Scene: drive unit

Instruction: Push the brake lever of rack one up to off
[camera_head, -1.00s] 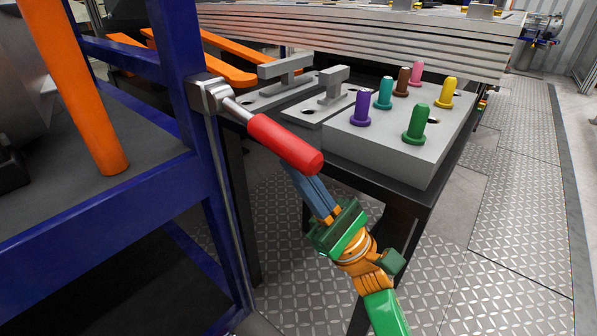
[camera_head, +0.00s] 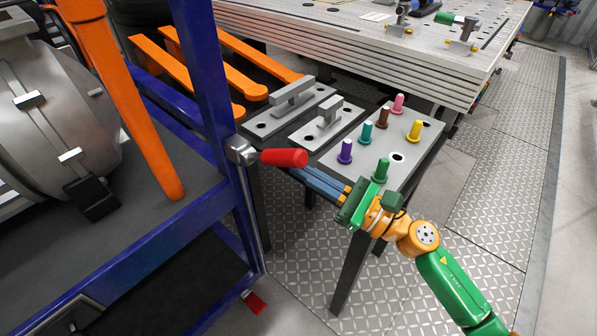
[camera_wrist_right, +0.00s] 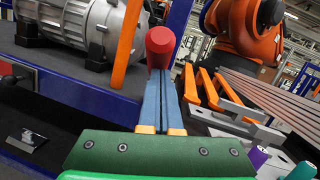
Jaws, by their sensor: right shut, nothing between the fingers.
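The brake lever has a red handle (camera_head: 284,157) on a metal pivot (camera_head: 240,150) fixed to the blue corner post of the rack (camera_head: 213,95). In the head view it sticks out to the right, about level in the picture. My right gripper (camera_head: 292,171) is shut and empty. Its blue fingers point left, with their tips just below the handle. In the right wrist view the rounded red end of the handle (camera_wrist_right: 160,42) sits straight ahead of the shut fingertips (camera_wrist_right: 155,72). I cannot tell whether they touch. My left gripper is not in view.
A small table with a grey block (camera_head: 400,175) of coloured pegs stands right of the lever, close to my right arm. Orange bars (camera_head: 195,75) lie behind. A motor drum (camera_head: 50,110) sits on the rack. Another red-ended part (camera_head: 254,302) is low on the rack. Open floor lies right.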

